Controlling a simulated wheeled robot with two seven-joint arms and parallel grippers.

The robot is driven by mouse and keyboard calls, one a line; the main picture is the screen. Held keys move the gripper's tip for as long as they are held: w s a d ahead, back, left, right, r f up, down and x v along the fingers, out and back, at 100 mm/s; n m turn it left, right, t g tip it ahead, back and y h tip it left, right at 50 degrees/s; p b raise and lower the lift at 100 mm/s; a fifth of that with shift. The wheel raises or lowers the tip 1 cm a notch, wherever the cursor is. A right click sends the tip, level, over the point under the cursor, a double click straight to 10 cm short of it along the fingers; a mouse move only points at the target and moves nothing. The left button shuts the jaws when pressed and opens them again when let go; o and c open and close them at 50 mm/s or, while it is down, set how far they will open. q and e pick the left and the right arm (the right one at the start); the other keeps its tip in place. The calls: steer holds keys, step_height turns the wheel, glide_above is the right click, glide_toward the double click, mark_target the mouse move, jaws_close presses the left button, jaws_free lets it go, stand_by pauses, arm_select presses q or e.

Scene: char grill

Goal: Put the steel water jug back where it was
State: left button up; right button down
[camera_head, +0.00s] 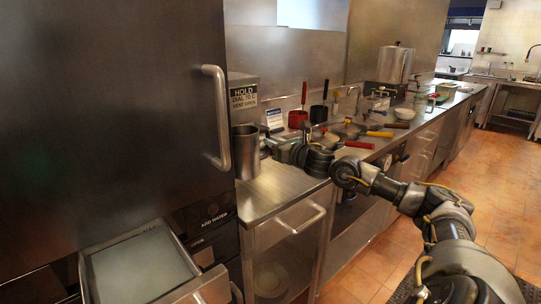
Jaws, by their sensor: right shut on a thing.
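The steel water jug (246,152) is a grey metal cylinder with an open top. It stands upright at the left end of the steel counter (277,190), beside the tall steel cabinet. My right gripper (271,147) reaches in from the right and is shut on the jug's right side. Its fingers are small and partly hidden against the jug. The jug's base appears at counter level, but I cannot tell whether it touches. My left gripper is not in view.
A tall steel cabinet door with a handle (218,118) fills the left. Below it, an open drawer (145,262) holds a pale surface, beside an "ADD WATER" label. Pans, red and black pots, and colored handles crowd the counter to the right. A large pot (395,64) stands farther back.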

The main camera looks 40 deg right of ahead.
mark_target(269, 150)
steer(key=shift+f, duration=1.75)
steer(key=c, duration=1.8)
jaws_free()
steer(key=shift+f, duration=0.1)
steer(key=shift+c, duration=0.2)
steer(key=o, duration=0.4)
steer(key=shift+o, duration=0.2)
